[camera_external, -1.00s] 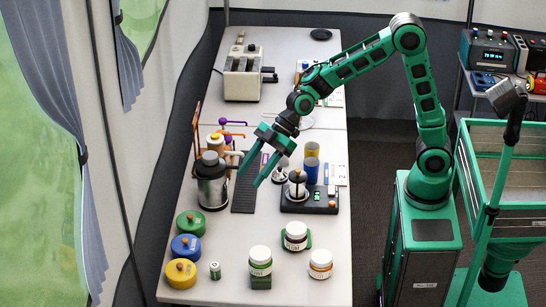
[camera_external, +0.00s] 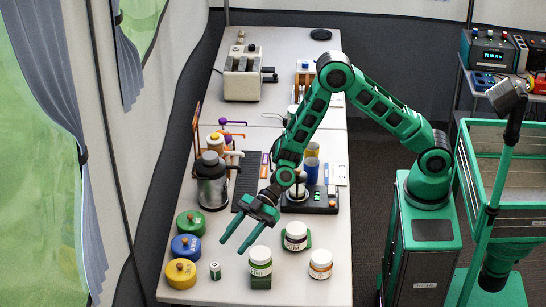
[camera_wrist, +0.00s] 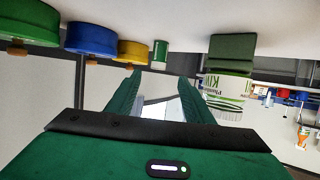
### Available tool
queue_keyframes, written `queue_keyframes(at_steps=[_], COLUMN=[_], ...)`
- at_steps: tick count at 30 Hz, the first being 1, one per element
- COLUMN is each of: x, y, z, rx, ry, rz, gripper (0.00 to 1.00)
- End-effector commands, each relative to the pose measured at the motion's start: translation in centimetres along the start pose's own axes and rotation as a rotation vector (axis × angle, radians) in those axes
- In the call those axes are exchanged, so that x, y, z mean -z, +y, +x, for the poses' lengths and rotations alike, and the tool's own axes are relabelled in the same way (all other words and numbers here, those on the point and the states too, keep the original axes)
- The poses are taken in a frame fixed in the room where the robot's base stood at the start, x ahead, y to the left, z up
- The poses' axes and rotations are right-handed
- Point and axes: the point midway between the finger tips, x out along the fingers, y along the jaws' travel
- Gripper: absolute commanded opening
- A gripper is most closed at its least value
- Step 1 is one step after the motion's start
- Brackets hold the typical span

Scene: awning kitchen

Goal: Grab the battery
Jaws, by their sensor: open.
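The battery (camera_external: 215,270) is a small green and white cylinder standing upright on the table near its front left. It also shows in the wrist view (camera_wrist: 160,53), upside down in the picture, beyond my fingertips and a little right of the yellow tin. My gripper (camera_external: 233,247) is open and empty. In the external view it hangs above the table, behind and right of the battery, apart from it.
Green (camera_external: 190,223), blue (camera_external: 186,247) and yellow (camera_external: 180,273) tins stand left of the battery. White jars stand to the right, the nearest (camera_external: 260,262) on a green block. A metal canister (camera_external: 211,181) stands behind. Table (camera_external: 222,293) in front of the battery is clear.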

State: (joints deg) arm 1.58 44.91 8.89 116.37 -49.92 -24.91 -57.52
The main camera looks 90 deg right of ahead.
Motion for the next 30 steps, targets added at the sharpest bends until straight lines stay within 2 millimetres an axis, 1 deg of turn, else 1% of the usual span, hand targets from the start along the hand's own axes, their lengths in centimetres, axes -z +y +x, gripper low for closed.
queue_keyframes(at_steps=[9, 17, 24, 27, 30], x=[0.0, 0.1, 0.5, 0.5, 0.5], y=[0.0, 0.1, 0.4, 0.3, 0.4], z=[4.3, 6.0, 9.3, 10.2, 10.6], rx=[0.001, 0.001, 0.001, 0.001, 0.0], ry=[0.001, 0.001, 0.0, 0.0, 0.0], rz=[-0.002, -0.001, -0.002, -0.001, -0.001], gripper=[0.47, 0.47, 0.47, 0.47, 0.47])
